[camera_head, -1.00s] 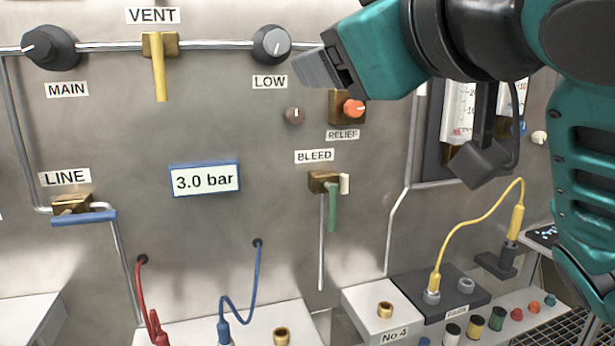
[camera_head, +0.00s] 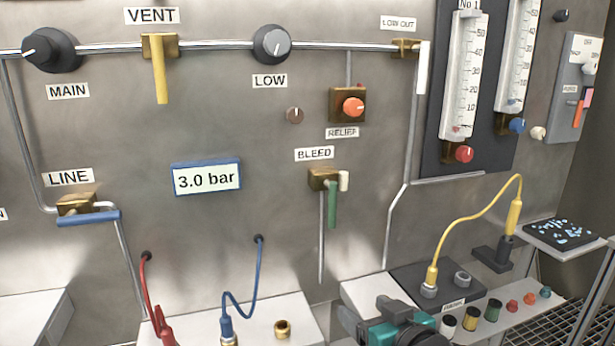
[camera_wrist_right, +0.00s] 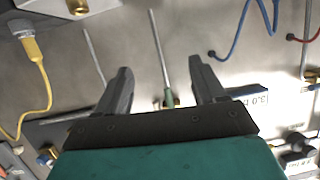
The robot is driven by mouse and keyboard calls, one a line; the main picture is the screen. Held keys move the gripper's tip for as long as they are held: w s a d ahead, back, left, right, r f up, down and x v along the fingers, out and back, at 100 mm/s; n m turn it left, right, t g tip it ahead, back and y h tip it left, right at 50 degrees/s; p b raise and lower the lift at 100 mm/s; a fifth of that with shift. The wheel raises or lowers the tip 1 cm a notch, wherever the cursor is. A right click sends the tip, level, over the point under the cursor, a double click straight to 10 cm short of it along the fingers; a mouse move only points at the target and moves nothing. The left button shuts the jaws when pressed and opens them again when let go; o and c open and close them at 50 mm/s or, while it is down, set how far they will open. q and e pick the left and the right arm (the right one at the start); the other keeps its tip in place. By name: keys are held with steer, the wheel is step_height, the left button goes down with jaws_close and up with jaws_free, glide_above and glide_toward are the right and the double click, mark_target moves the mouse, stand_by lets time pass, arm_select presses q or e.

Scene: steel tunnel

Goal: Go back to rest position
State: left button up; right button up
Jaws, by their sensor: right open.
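My right gripper (camera_head: 375,325) is at the bottom edge of the head view, low in front of the steel panel and the No 4 block area. Only its teal and dark upper part shows there. In the right wrist view, its two grey fingers (camera_wrist_right: 160,75) are spread apart with nothing between them. The panel behind appears inverted in that view, with the green BLEED handle (camera_wrist_right: 168,85) seen beyond the gap. My left gripper is in neither view.
The panel carries the yellow VENT handle (camera_head: 160,75), LOW knob (camera_head: 272,44), orange RELIEF knob (camera_head: 353,107), blue LINE handle (camera_head: 88,218) and a 3.0 bar display (camera_head: 206,177). Red, blue and yellow cables (camera_head: 478,214) loop near the lower ledge. Space before the upper panel is clear.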

steer(key=s+d+f+g+h, duration=0.1)
steer(key=s+d+f, duration=0.3)
steer(key=s+f, duration=0.5)
steer(key=s+d+f+m+g+h+p, duration=0.1)
steer(key=s+d+f+h, duration=0.1)
steer(key=s+f, duration=0.8)
step_height(320, 180, down, 2)
steer(key=shift+s+d+f, duration=0.15)
steer(key=shift+d+f, duration=0.05)
steer(key=shift+d, duration=0.65)
stand_by(1.9)
